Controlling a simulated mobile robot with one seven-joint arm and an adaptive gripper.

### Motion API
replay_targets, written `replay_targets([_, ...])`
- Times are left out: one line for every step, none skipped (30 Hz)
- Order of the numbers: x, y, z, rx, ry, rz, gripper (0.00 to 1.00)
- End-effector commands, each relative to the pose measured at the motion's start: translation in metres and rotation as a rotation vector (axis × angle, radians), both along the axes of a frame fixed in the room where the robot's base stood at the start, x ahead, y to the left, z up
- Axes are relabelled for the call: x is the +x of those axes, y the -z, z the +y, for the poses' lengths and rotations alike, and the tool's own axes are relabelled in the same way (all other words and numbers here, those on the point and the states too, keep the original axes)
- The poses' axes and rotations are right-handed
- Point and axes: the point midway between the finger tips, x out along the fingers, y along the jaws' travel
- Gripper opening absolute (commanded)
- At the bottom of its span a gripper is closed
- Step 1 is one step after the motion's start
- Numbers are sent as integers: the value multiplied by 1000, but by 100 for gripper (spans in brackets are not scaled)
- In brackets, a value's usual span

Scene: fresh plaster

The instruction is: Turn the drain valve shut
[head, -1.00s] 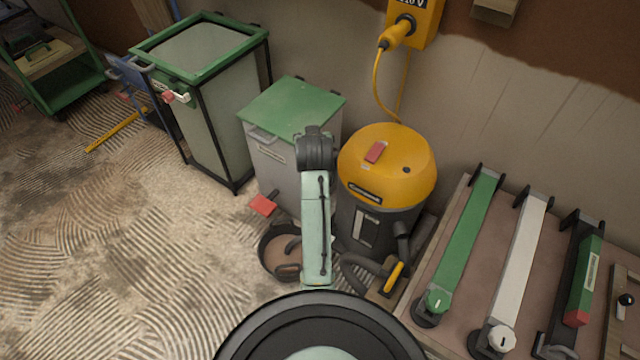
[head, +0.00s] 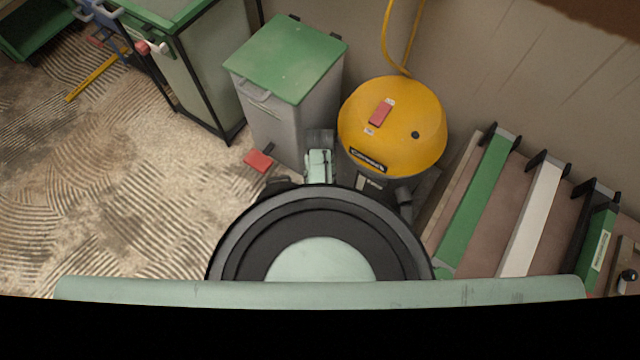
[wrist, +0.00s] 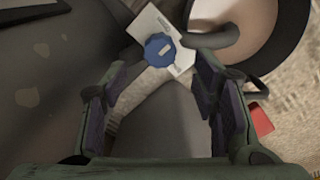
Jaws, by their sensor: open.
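The drain valve shows in the wrist view as a blue knob (wrist: 159,50) with a pale bar mark on its face. It sits at a white plate (wrist: 178,58) with small print. My gripper (wrist: 157,82) is open, one finger on each side of the picture, with the knob ahead of and between the fingertips. I see no clear contact with it. In the head view my own arm hides the gripper and the valve. The yellow-topped vacuum (head: 392,125) stands just beyond the arm.
A black-rimmed basin (wrist: 290,42) is at the wrist view's upper right, near a red pedal (wrist: 261,120). The green-lidded bin (head: 288,60) stands left of the vacuum, a rack of coloured bars (head: 475,200) right. Open floor (head: 130,190) lies left.

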Motion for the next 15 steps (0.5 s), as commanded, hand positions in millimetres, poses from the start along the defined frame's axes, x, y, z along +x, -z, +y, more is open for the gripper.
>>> replay_targets([-1,11,0,0,0,3,54])
replay_targets([0,17,0,1,0,2,54])
replay_targets([0,24,0,1,0,2,54])
replay_targets([0,30,0,0,0,2,54])
replay_targets([0,34,0,0,0,1,54])
replay_targets([0,40,0,0,0,1,54])
replay_targets([1,44,0,0,1,-1,54])
replay_targets([1,48,0,0,0,0,54])
replay_targets([1,52,0,0,1,-1,54])
replay_targets([1,54,0,0,0,-2,54])
replay_targets([1,56,0,0,1,-1,54])
replay_targets([0,58,0,0,1,-1,54])
replay_targets([1,59,0,0,1,-1,54])
replay_targets([1,60,0,0,0,-2,54])
replay_targets([1,61,0,1,0,-3,54])
